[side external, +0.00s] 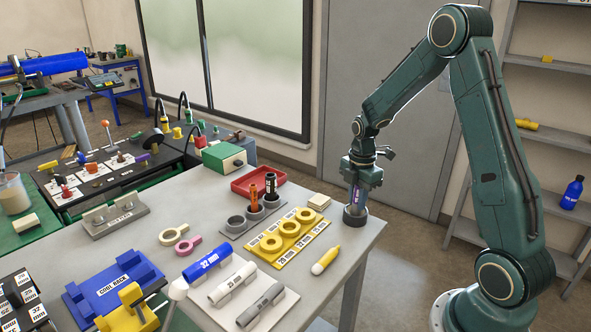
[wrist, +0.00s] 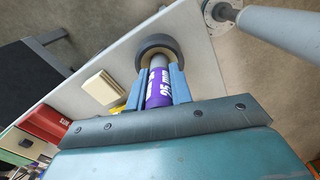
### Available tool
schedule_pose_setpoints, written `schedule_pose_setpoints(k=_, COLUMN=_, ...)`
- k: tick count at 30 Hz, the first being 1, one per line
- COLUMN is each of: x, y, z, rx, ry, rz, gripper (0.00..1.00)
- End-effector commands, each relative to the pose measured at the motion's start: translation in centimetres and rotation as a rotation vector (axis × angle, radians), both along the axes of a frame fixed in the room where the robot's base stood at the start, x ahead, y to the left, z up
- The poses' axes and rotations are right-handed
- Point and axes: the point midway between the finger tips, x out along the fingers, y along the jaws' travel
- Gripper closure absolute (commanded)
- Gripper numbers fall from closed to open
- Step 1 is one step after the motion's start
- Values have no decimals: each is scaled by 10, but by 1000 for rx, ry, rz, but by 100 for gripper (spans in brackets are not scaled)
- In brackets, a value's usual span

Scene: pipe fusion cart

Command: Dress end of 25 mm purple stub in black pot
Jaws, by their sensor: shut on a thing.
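My gripper (side external: 360,186) is shut on the purple stub (side external: 356,196), which it holds upright with the lower end down. In the wrist view the stub (wrist: 160,92) shows white "25 mm" lettering between the two blue-grey fingers, and its grey end points into the round black pot (wrist: 141,54) with a tan inside. In the side view the pot (side external: 355,218) stands near the table's right corner, directly below my gripper. The stub's end is at or inside the pot's mouth; I cannot tell whether it touches the bottom.
A cream block (side external: 319,201) lies just left of the pot. A yellow ring holder (side external: 287,250), a yellow marker (side external: 326,260), a grey cup rack (side external: 233,230) with orange and black stubs, and a red tray (side external: 240,187) stand further left. The table edge is close on the right.

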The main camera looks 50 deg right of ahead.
Motion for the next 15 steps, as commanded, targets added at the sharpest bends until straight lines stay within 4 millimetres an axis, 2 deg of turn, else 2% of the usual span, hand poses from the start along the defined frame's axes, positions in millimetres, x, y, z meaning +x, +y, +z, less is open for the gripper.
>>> schedule_pose_setpoints(k=5, x=0, y=0, z=0, rx=0, ry=-1, rz=42, gripper=100)
schedule_pose_setpoints(k=15, x=0, y=0, z=-1, rx=0, ry=-2, rz=286, gripper=100)
